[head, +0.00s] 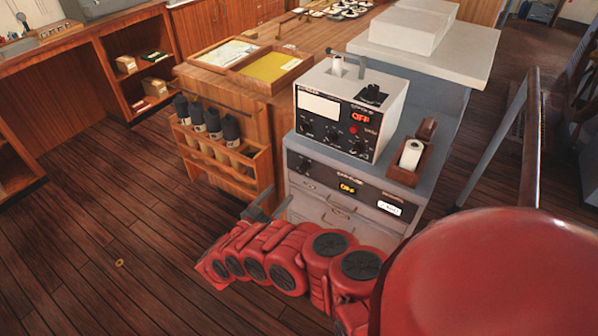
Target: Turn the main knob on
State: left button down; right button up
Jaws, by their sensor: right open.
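A grey-white instrument box (390,88) stands on a grey cabinet (440,120). Its front has a blank white screen, a red display reading OFF (361,117), a red button and several small dark knobs (331,135). The cabinet's upper panel has a dark knob (305,164) at left and a small amber display (347,187), too small to read surely. I cannot tell which knob is the main one. My right gripper (267,209) is open, low at the cabinet's left front edge, apart from the knobs. My left gripper is out of view.
A wooden rack (243,172) with several dark bottles is just left of my right gripper. A small wooden holder (406,172) with a white roll is right of the box. A wooden counter with trays (270,66) stands behind. The plank floor at left is mostly clear.

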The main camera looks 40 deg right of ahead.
aim_at(300, 172)
jog(key=x, duration=1)
jog(key=shift+w+d+f, duration=0.1)
jog(key=shift+w+d, duration=0.05)
jog(key=shift+d, duration=0.2)
jog(key=shift+w+d, duration=0.3)
jog(key=shift+d, duration=0.3)
grip_shut()
